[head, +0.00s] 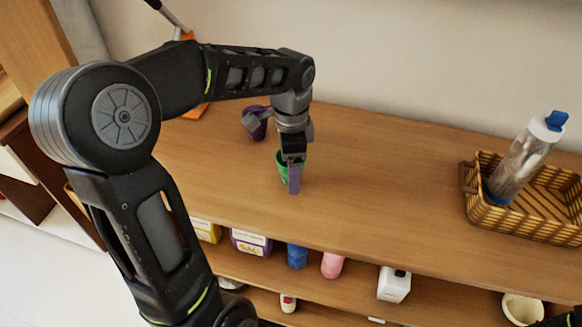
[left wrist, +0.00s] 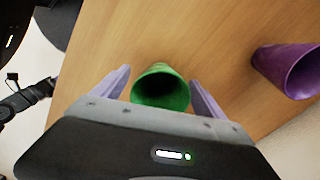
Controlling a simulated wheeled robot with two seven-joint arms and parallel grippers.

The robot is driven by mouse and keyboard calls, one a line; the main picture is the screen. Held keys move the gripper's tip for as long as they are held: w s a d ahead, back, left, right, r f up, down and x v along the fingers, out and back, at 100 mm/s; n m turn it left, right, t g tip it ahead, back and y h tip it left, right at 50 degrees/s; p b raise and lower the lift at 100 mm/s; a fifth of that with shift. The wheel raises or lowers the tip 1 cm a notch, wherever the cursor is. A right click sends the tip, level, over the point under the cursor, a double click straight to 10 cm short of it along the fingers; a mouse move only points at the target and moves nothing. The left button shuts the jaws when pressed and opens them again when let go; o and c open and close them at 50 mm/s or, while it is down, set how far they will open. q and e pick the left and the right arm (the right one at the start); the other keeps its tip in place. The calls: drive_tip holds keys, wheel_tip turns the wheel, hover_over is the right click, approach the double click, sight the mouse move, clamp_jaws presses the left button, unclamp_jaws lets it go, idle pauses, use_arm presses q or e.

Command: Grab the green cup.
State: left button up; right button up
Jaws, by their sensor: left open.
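The green cup (head: 281,168) stands on the wooden tabletop in the head view, partly hidden behind my left gripper (head: 291,176). In the left wrist view the green cup (left wrist: 161,88) shows its open dark mouth between the two purple-grey fingers of my left gripper (left wrist: 159,77). The fingers are spread, one on each side of the cup. A gap shows between each finger and the upper part of the cup; I cannot tell whether they touch lower down. My right gripper does not show.
A purple cup (head: 261,128) stands behind the green one and also shows in the left wrist view (left wrist: 290,70). A wicker basket (head: 548,227) with a clear bottle (head: 517,165) stands at the right. The tabletop between is clear. Shelves below hold several containers.

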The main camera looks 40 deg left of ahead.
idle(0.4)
use_arm(q)
drive_tip(key=c, duration=1.4)
drive_tip(key=shift+c, duration=0.2)
drive_tip(key=shift+r, duration=0.15)
wheel_tip(320, 180, up, 10)
